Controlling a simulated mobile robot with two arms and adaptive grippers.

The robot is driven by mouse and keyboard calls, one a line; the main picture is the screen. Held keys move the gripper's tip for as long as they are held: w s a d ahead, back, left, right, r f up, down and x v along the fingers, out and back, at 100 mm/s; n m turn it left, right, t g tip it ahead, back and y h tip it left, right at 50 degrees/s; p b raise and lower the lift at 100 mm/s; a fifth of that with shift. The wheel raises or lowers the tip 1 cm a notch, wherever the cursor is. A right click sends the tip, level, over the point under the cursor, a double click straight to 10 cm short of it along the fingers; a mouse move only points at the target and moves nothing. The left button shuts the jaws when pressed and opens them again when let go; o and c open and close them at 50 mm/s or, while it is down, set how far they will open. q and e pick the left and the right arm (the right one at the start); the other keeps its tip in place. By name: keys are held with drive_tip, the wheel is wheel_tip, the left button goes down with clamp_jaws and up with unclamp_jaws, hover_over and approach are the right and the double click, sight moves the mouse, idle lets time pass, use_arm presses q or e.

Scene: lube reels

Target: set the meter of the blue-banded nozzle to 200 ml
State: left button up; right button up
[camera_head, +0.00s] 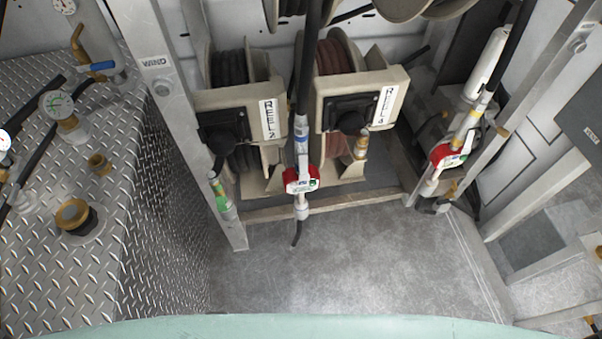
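The blue-banded nozzle (302,148) hangs upright in the middle of the head view, in front of the gap between two hose reels. A dark hose runs up from its top. Its red meter (301,179) has a small pale display, too small to read. A thin dark tip points down below the meter. A second nozzle with yellowish bands (470,118) hangs tilted at the right, with its own red meter (450,156). Neither of my grippers is in view.
A metal post (187,125) and green-banded fitting (222,197) stand left. A diamond-plate tank (60,270) with gauges and valves fills the left. The grey floor (330,265) is clear.

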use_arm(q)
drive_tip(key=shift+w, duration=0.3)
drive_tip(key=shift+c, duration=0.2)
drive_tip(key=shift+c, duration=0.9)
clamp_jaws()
